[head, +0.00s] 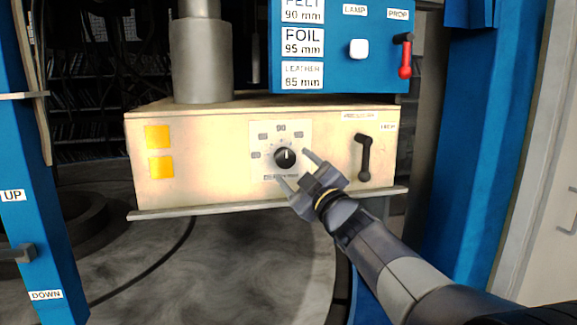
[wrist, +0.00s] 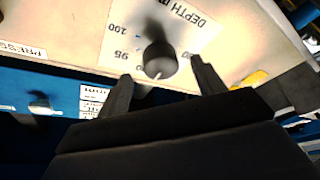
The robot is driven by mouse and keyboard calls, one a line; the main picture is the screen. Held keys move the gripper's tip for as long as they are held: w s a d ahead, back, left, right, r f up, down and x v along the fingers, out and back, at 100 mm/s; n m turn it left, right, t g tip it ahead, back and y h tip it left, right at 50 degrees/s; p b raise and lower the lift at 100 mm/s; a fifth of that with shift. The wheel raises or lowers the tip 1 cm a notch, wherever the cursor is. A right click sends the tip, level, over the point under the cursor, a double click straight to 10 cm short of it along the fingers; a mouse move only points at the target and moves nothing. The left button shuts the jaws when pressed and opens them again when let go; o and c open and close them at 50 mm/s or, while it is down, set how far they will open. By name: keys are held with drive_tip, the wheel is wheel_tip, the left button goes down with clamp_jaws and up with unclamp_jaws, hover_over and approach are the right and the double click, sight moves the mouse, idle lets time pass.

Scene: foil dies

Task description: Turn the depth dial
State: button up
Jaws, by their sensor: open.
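The depth dial (head: 285,157) is a round black knob on a white scale plate (head: 258,170) on the front of the cream box. In the head view its pale pointer line points up, roughly toward the label 90. In the wrist view my gripper (wrist: 160,70) has one finger on each side of the knob, with gaps showing; contact is not visible.
A black lever (head: 364,158) stands right of the dial. A blue panel above carries a white lamp button (head: 358,48), a red-ended prop lever (head: 405,58) and a sign with FOIL 95 mm (head: 303,42). Two yellow squares (head: 158,137) are on the box's left.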

sight(289, 162)
drive_tip(key=v, duration=0.5)
drive_tip(key=shift+s+b, duration=0.15)
drive_tip(key=shift+b, duration=0.15)
drive_tip(key=p+x, duration=0.2)
drive_tip(key=x, duration=0.8)
drive_tip(key=shift+w, duration=0.35)
drive_tip(key=shift+w+a, duration=0.1)
